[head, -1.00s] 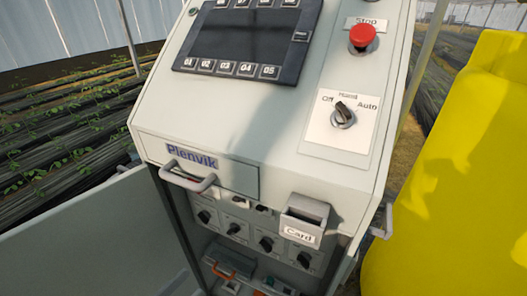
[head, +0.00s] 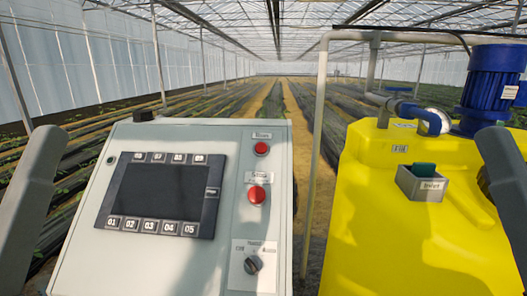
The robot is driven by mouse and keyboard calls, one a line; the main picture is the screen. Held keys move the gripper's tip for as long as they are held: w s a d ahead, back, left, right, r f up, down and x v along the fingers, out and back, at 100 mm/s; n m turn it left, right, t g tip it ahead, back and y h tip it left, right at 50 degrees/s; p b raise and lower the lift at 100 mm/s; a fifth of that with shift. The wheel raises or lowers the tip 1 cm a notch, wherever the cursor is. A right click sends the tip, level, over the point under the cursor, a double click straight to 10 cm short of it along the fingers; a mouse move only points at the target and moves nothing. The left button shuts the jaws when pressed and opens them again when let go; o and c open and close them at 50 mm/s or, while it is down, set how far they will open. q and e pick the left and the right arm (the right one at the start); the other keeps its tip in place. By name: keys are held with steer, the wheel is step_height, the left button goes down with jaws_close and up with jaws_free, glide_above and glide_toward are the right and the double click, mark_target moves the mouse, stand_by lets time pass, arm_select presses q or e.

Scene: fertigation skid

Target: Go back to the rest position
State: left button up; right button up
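Grey links of my arms rise at the far left and far right edges of the head view. Neither gripper shows, so their fingers and anything in them are hidden. The pale control cabinet (head: 203,262) stands between the arms, left of centre. It carries a dark, blank screen panel (head: 160,192) with numbered keys, two red buttons, the upper (head: 261,148) and the lower (head: 256,194), and a dark rotary knob (head: 253,264). No gripper is seen touching the cabinet.
A yellow tank (head: 390,235) stands to the right, with a grey holder (head: 422,184) containing a green piece (head: 424,169). A blue motor (head: 490,88) and pipes (head: 322,110) are behind. A narrow gap separates cabinet and tank. Planted rows stretch beyond.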

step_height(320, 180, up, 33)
steer(key=p, duration=3)
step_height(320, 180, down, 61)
steer(key=b, duration=6.1)
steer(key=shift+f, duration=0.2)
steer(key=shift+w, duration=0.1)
